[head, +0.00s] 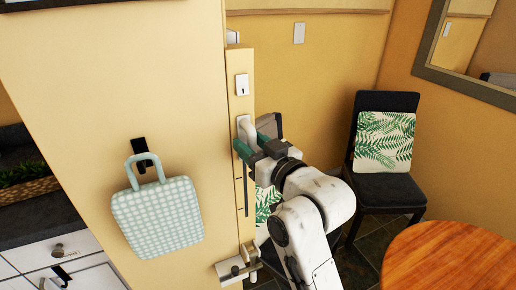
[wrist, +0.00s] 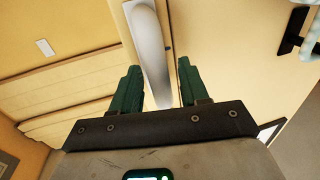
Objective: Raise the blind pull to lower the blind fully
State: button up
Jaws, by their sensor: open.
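A white, rounded, elongated handle (head: 244,126), which looks like the blind pull, sits upright on the narrow end face of the wall in the head view. In the wrist view the handle (wrist: 147,42) runs from the top edge down between the green fingers. My gripper (head: 250,143) is at the handle's lower part, its fingers apart. In the wrist view my gripper (wrist: 158,72) is open, with a visible gap between the right finger and the handle. The left finger is closer to it. I cannot tell whether either finger touches it. The blind itself is not clearly identifiable.
A white switch plate (head: 242,84) is above the handle. A checked bag (head: 158,217) hangs on the wall to the left. A white bracket (head: 236,269) juts out below. A dark chair (head: 385,188) and a round wooden table (head: 445,258) stand to the right.

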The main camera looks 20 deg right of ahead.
jog(key=s+d+b, duration=0.2)
jog(key=s, duration=0.8)
jog(key=shift+s, duration=0.25)
jog(key=s+d+f+m+g+h, duration=0.1)
jog(key=s+f+g, duration=0.25)
jog(key=f, duration=0.65)
jog(key=s+d+f+g+h, duration=0.1)
jog(key=s+f+g, duration=0.25)
jog(key=f, duration=0.65)
jog(key=s+d+f+g, duration=0.1)
jog(key=s+f+g, duration=0.3)
jog(key=s+f, duration=0.4)
jog(key=s+d+f+m+g+h, duration=0.1)
jog(key=s+d+f+g, duration=0.1)
jog(key=s+f+g, duration=0.3)
jog(key=s+f, duration=0.3)
jog(key=s, duration=0.4)
jog(key=shift+s+d+f+m+g+h, duration=0.25)
jog(key=shift+s+d+m+g+h, duration=0.05)
jog(key=shift+s, duration=0.1)
